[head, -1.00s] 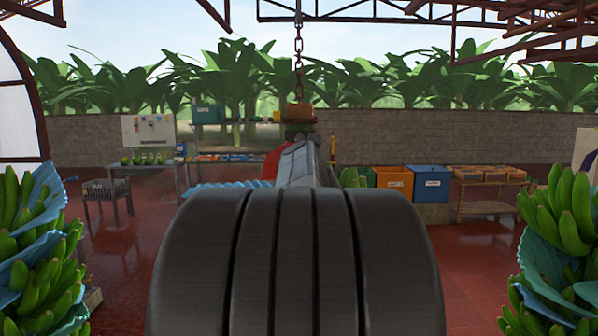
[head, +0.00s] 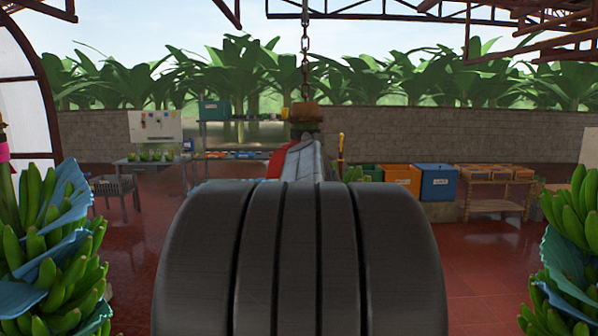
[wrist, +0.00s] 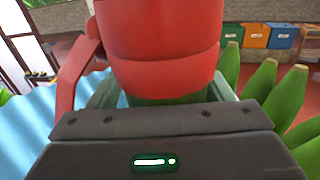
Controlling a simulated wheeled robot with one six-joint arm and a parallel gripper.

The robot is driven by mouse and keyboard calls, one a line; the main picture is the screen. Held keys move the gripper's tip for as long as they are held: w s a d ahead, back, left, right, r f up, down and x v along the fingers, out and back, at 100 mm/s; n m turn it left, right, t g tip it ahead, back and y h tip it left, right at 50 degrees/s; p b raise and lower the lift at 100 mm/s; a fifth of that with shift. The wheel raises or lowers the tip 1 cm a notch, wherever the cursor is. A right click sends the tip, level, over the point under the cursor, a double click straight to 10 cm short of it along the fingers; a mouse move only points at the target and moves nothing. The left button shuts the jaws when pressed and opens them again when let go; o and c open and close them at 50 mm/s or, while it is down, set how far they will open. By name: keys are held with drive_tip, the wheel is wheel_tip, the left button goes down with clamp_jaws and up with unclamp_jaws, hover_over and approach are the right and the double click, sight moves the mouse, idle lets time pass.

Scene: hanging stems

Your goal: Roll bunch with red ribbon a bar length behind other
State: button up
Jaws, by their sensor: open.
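The red ribbon (wrist: 155,50) is wrapped around a stalk in the wrist view, with a loose end hanging at its left. Its bunch shows green bananas (wrist: 285,95) at the right and a light blue cover (wrist: 35,125) at the left. My gripper (wrist: 162,98) is open, its two fingers on either side of the green stalk just below the ribbon. Whether they touch it I cannot tell. In the head view this bunch hangs by a chain (head: 305,55) from above, mostly hidden behind my arm; a bit of red ribbon (head: 278,163) shows.
A bunch with blue sheets (head: 50,250) and a pink band (head: 3,152) hangs at the left edge, another bunch (head: 572,255) at the right. Behind are a desk (head: 130,163), coloured bins (head: 437,182) and a wooden table (head: 495,178). Red floor (head: 490,265) shows at right.

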drive_tip(key=shift+s, duration=0.15)
drive_tip(key=s, duration=0.4)
drive_tip(key=s+d, duration=0.1)
drive_tip(key=s, duration=0.4)
drive_tip(key=s+d, duration=0.1)
drive_tip(key=s, duration=0.3)
drive_tip(key=shift+s+d+b, duration=0.15)
drive_tip(key=shift+d+b, duration=0.1)
drive_tip(key=shift+b, duration=0.15)
